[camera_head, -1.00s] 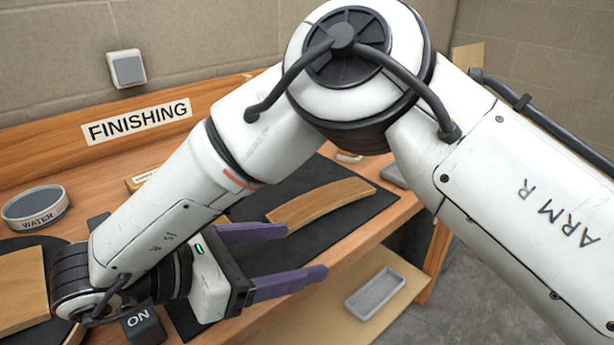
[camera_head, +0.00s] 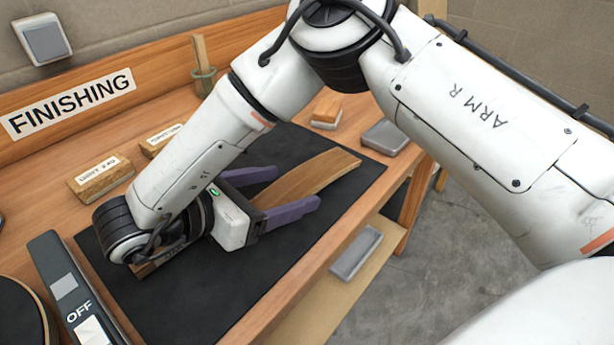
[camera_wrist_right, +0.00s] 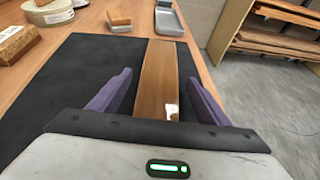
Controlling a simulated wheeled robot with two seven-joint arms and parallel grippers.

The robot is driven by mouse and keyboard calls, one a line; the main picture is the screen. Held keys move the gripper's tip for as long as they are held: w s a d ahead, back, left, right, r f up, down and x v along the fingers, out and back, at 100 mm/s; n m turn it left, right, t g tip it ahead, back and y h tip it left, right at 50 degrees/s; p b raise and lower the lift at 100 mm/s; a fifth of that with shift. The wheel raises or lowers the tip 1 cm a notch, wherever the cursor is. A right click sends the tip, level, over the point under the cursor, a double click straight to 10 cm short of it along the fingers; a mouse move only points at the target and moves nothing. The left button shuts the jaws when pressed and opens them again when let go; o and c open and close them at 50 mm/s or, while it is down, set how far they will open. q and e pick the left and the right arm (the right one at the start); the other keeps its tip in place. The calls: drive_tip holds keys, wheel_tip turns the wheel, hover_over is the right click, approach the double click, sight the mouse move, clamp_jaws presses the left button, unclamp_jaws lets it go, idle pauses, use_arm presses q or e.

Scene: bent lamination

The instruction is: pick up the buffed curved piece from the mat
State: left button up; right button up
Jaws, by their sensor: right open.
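The curved piece (camera_head: 318,176) is a long, smooth strip of brown wood lying on the black mat (camera_head: 190,310). Its far end is bare, and my right gripper covers its middle in the head view. My right gripper (camera_head: 296,188) has two purple fingers, spread apart and low over the mat, one on each side of the strip. In the right wrist view the strip (camera_wrist_right: 159,70) runs between the open fingers (camera_wrist_right: 160,78), with a bright glint on it. My left gripper is out of view.
Labelled sanding blocks (camera_head: 101,180) stand left of the mat, and a switch box with OFF (camera_head: 78,312) sits at its near left. A small block (camera_head: 326,113) and a grey tray (camera_head: 385,137) lie beyond the mat. Another tray (camera_head: 356,252) is on the lower shelf.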

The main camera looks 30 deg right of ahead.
drive_tip(key=shift+x, duration=1.05)
drive_tip(key=c, duration=1.5)
drive_tip(key=shift+r, duration=0.1)
